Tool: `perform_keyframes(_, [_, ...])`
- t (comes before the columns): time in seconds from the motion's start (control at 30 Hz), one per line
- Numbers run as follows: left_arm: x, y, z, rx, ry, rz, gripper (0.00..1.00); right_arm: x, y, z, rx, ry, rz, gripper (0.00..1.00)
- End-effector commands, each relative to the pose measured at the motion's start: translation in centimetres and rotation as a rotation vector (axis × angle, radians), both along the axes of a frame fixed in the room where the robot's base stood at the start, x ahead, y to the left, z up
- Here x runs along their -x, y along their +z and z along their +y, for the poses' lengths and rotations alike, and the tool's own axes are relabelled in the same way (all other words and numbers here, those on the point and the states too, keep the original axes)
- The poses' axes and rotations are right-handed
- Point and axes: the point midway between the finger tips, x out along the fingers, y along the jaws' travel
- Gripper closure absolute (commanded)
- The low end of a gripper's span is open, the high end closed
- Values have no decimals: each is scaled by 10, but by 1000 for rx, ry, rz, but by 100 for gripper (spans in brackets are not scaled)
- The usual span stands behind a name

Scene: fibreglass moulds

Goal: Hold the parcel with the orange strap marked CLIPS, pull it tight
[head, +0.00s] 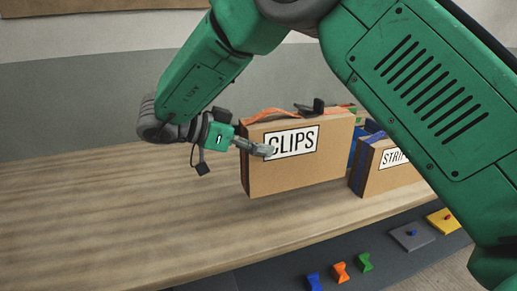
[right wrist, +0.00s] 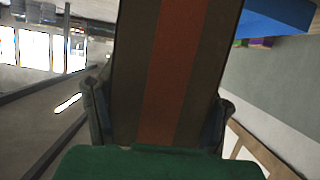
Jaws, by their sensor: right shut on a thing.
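The CLIPS parcel (head: 300,172) is a brown box standing upright on the wooden bench, with a white CLIPS label on its front. Its orange strap (head: 280,114) runs over the top, slightly raised and wavy, with a black buckle (head: 314,106) on top. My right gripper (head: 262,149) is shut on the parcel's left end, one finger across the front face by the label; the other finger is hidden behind. In the right wrist view the parcel's narrow side with the orange strap (right wrist: 176,70) sits between my fingers (right wrist: 160,120). My left gripper is not in view.
A second parcel (head: 376,180) with a blue strap and a partly covered label starting STRI stands close on the right. Blue and green things show behind. Blue, orange and green small pieces (head: 341,272) lie on the dark front strip. The bench (head: 90,210) is clear at left.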

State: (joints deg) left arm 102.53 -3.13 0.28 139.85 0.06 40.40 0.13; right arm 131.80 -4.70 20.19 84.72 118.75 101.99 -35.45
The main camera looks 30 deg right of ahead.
Motion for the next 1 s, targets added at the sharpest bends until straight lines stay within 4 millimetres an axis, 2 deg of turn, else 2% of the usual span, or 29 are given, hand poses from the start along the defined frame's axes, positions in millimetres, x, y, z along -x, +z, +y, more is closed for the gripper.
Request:
perform_keyframes(0.27, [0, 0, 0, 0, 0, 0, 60, 0, -1, -1, 2, 0, 0, 90])
perform_keyframes(1.0, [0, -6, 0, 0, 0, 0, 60, 0, -30, -1, 2, -1, 1, 90])
